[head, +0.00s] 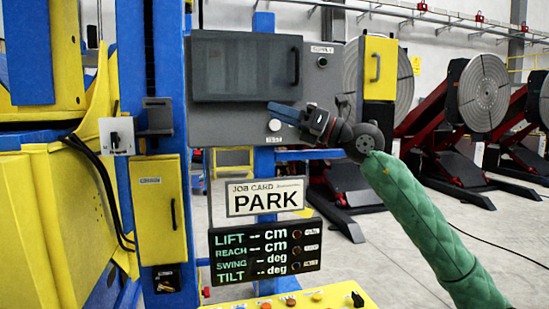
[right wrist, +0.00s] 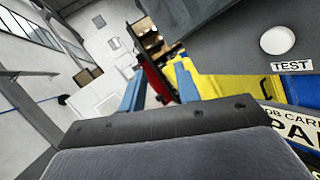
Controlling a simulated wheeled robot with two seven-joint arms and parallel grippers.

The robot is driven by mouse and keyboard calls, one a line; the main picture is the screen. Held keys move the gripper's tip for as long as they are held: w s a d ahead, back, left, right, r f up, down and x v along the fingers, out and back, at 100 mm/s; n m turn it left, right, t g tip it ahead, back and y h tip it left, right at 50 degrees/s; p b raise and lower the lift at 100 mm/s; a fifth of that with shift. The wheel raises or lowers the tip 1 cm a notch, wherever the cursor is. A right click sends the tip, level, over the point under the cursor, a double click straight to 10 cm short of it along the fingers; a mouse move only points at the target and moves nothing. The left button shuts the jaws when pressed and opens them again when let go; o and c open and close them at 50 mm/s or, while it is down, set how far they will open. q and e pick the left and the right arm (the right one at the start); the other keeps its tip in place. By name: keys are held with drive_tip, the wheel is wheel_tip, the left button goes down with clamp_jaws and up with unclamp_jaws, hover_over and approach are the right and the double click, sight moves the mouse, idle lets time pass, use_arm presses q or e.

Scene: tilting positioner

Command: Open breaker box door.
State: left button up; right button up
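A narrow yellow box door (head: 160,215) on the blue post at left looks shut. It has a dark vertical handle (head: 174,214) on its right side and a small label that is hard to read, possibly the breaker box. My right gripper (head: 282,109) is in front of the lower part of the grey cabinet, right of the yellow door. In the right wrist view its blue fingers (right wrist: 158,86) are apart with nothing held between them. My left gripper is out of view.
A white round TEST button (head: 274,125) is close to my right gripper; it also shows in the right wrist view (right wrist: 277,40). A PARK job card (head: 266,197) and a dark display (head: 265,250) hang below. Another yellow door (head: 380,68) stands at right.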

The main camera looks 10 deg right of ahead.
drive_tip(key=d+r+t+h, duration=0.2)
drive_tip(key=d+r+h, duration=0.25)
drive_tip(key=r, duration=0.25)
drive_tip(key=m+t+h, duration=0.1)
drive_tip(key=t+h, duration=0.1)
drive_tip(key=h, duration=0.2)
approach(302, 59)
drive_tip(key=s+a, duration=0.2)
drive_tip(key=a, duration=0.1)
drive_tip(key=p+x, duration=0.1)
drive_tip(key=x, duration=0.1)
drive_tip(key=p+x, duration=0.4)
drive_tip(key=x, duration=0.1)
drive_tip(key=shift+a+f, duration=0.1)
drive_tip(key=shift+f, duration=0.3)
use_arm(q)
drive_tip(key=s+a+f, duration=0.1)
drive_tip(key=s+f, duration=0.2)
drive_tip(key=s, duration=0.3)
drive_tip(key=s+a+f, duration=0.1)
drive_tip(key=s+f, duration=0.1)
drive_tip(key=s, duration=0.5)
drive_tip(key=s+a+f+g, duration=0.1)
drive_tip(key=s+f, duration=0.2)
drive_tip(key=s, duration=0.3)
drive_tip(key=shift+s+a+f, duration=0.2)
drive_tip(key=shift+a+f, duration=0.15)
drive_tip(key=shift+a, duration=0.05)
